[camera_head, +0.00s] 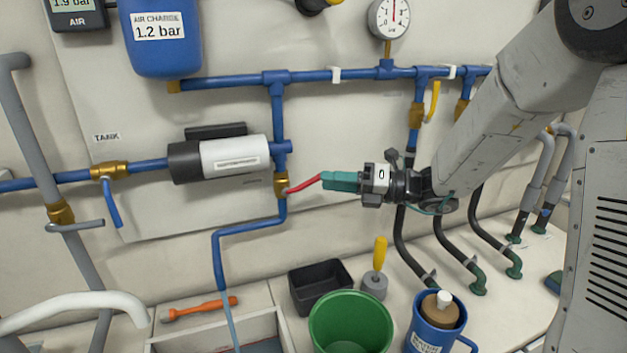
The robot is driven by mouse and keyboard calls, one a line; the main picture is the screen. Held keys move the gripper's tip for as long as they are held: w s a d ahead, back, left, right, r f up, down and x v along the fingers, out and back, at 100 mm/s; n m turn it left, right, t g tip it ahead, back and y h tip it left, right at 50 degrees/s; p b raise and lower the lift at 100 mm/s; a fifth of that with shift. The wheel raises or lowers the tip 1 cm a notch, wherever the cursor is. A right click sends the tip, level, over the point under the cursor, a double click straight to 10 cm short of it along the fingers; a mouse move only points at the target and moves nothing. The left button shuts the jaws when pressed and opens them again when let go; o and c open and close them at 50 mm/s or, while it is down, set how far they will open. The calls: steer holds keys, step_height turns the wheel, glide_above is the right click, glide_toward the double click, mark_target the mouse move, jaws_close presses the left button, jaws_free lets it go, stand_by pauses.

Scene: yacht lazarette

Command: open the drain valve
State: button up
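The drain valve (281,184) is a brass body on the vertical blue pipe below the pump. Its red lever (304,185) sticks out to the right and slightly up, across the pipe's line. My gripper (328,181), with teal fingers, reaches in from the right. Its fingertips are at the free end of the red lever and seem to touch or overlap it. The lever's tip is hidden at the fingers. I cannot tell whether the fingers are closed around it. Below the valve, the blue pipe (250,229) bends left and then down toward an open bin (283,326).
A white and black pump (230,157) sits just above left of the valve. A blue-handled valve (109,172) and a yellow-handled valve (434,101) are on other pipes. A black tray (306,305), green bucket (349,344) and blue mug (428,335) stand below.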

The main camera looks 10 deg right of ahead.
mark_target(314, 177)
steer(key=shift+x, duration=2.25)
steer(key=shift+s, duration=0.1)
jaws_close()
